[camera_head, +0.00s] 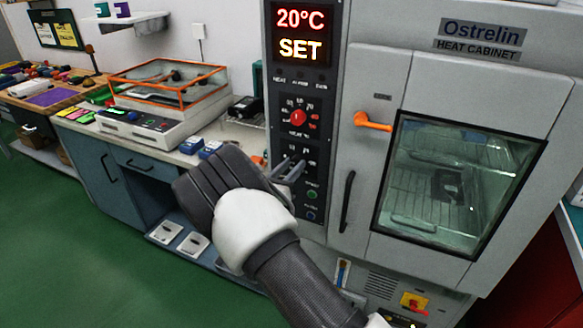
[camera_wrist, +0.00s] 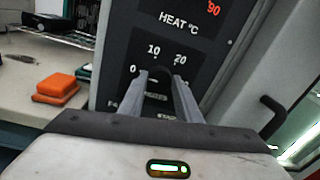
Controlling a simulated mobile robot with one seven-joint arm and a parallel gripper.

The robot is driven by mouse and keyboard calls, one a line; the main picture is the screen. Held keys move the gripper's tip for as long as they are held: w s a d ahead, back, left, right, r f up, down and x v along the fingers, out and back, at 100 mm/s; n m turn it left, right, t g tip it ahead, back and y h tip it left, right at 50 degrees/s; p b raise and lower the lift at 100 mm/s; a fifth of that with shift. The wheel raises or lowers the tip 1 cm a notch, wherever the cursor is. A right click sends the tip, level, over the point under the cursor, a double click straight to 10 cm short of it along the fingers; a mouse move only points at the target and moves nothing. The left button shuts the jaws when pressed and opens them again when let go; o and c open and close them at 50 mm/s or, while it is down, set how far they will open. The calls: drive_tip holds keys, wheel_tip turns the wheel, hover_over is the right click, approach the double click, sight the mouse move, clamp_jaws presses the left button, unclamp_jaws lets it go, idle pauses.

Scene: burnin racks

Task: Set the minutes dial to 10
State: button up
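The minutes dial (camera_wrist: 161,77) is on the dark control panel of the heat cabinet, below the heat dial. In the wrist view it is a small dark shape, partly hidden, with the marks 0, 10 and 20 around its upper side. I cannot read where it points. My gripper (camera_wrist: 162,78) has its two fingers apart at the panel, one on each side of the dial. Whether they touch it is unclear. In the head view my gripper (camera_head: 291,171) reaches the panel from the lower left and covers much of the dial.
The red heat dial (camera_head: 298,117) sits just above, under a display (camera_head: 300,33) reading 20°C SET. Green (camera_head: 312,194) and blue (camera_head: 311,216) buttons lie below. The cabinet door (camera_head: 393,85) has an orange handle (camera_head: 372,122). A bench (camera_head: 185,155) with equipment stands left.

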drive_tip(key=shift+m+b, duration=0.35)
drive_tip(key=shift+m, duration=0.05)
drive_tip(key=m+b, duration=0.7)
drive_tip(key=m+y+b, duration=0.1)
drive_tip(key=m+b, duration=0.2)
drive_tip(key=b, duration=0.1)
drive_tip(key=shift+s+d+m, duration=0.1)
drive_tip(key=shift+d+m, duration=0.15)
drive_tip(key=shift+m, duration=0.05)
idle(0.4)
drive_tip(key=o, duration=1.1)
drive_tip(key=shift+c, duration=0.2)
drive_tip(key=shift+r, duration=0.1)
